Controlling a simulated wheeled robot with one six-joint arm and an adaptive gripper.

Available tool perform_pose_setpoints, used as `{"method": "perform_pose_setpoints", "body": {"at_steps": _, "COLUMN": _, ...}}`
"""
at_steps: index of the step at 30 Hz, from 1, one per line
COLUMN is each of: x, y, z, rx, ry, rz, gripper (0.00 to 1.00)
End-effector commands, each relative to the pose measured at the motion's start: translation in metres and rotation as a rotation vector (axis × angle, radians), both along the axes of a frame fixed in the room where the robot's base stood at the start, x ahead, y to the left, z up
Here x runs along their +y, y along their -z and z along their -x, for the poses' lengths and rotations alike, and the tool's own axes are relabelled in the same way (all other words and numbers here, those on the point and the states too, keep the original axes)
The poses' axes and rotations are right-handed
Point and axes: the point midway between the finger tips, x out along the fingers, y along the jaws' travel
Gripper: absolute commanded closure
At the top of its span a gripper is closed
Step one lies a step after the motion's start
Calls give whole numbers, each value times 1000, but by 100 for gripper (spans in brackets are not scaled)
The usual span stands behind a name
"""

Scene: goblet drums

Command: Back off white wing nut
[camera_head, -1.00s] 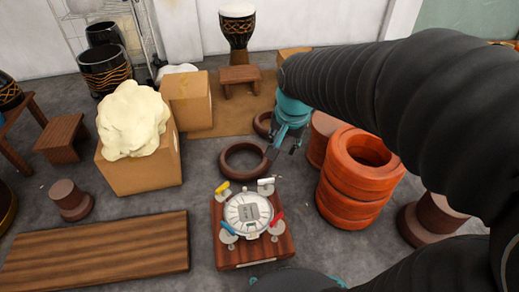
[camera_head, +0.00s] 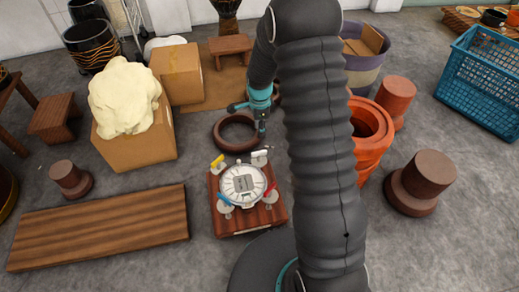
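The white wing nut (camera_head: 259,157) is at the far right corner of a round pale drum head (camera_head: 243,185), which sits on a reddish wooden block (camera_head: 240,225). A yellow wing nut (camera_head: 217,162) is at the far left corner, a blue one (camera_head: 224,199) at the near left and a red one (camera_head: 271,190) at the near right. My gripper (camera_head: 262,133) points down just above and behind the white wing nut. It looks apart from the nut, but the gap is hard to judge. Its fingers are too small to read.
A brown ring (camera_head: 235,132) lies behind the block. Orange stacked rings (camera_head: 372,135) stand to the right, partly hidden by my arm. A wooden board (camera_head: 100,228) lies at the left, and a cardboard box (camera_head: 140,150) bears a cream lump. Grey floor is clear at the front right.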

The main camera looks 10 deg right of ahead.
Motion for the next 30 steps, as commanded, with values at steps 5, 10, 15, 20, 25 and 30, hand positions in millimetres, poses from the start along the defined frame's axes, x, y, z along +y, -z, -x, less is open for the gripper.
{"method": "perform_pose_setpoints", "body": {"at_steps": 5, "x": 0, "y": 15, "z": -1, "rx": 5, "ry": 11, "rz": 0, "gripper": 61}}
{"method": "perform_pose_setpoints", "body": {"at_steps": 10, "x": 0, "y": 42, "z": 0, "rx": 7, "ry": 10, "rz": 0, "gripper": 61}}
{"method": "perform_pose_setpoints", "body": {"at_steps": 15, "x": 0, "y": 74, "z": 0, "rx": 6, "ry": 9, "rz": 0, "gripper": 61}}
{"method": "perform_pose_setpoints", "body": {"at_steps": 20, "x": 0, "y": 103, "z": 0, "rx": 5, "ry": 9, "rz": 0, "gripper": 61}}
{"method": "perform_pose_setpoints", "body": {"at_steps": 25, "x": 0, "y": 126, "z": 0, "rx": 4, "ry": 9, "rz": 0, "gripper": 61}}
{"method": "perform_pose_setpoints", "body": {"at_steps": 30, "x": 0, "y": 138, "z": -1, "rx": 2, "ry": 9, "rz": 0, "gripper": 61}}
